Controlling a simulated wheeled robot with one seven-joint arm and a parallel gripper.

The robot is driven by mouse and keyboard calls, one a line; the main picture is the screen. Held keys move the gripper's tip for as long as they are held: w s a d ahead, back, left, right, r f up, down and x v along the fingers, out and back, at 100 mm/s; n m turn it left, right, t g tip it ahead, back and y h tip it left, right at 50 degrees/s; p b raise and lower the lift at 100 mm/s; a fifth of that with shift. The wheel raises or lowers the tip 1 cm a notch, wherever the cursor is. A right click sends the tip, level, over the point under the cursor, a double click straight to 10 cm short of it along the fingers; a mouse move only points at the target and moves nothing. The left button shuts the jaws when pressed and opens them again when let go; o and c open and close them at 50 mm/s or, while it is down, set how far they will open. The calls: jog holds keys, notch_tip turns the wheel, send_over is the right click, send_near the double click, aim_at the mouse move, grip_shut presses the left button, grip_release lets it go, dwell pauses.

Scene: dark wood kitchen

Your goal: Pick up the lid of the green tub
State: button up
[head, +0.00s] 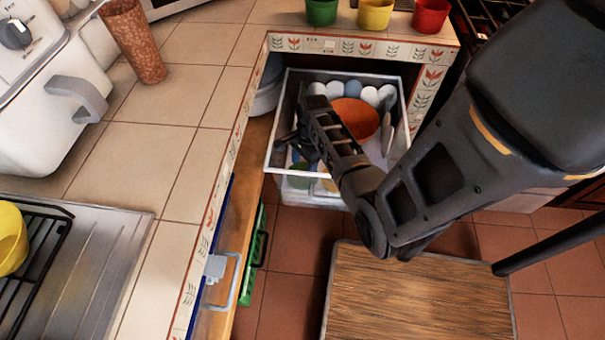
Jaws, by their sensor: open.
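My gripper (290,143) is over the left side of an open white-rimmed drawer (285,173), and it is open. My arm comes in from the right and hides part of the drawer. A green tub (321,11) stands on the counter at the top, cut off by the picture edge, so I cannot see whether it has a lid. A small green piece (301,169) shows in the drawer's lower left, close below my gripper. I cannot tell whether it is a lid. I cannot tell whether my fingers touch anything.
The drawer also holds an orange bowl (356,115) and several white and blue round pieces. A yellow tub (375,14) and a red tub (431,15) stand beside the green one. A brown cup (133,42) stands on the tiled counter. A wooden-topped surface (415,295) is at the front.

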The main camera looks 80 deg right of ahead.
jog(key=shift+a+f, duration=0.15)
jog(key=shift+f, duration=0.8)
jog(key=c, duration=1.1)
jog(key=shift+r, duration=0.1)
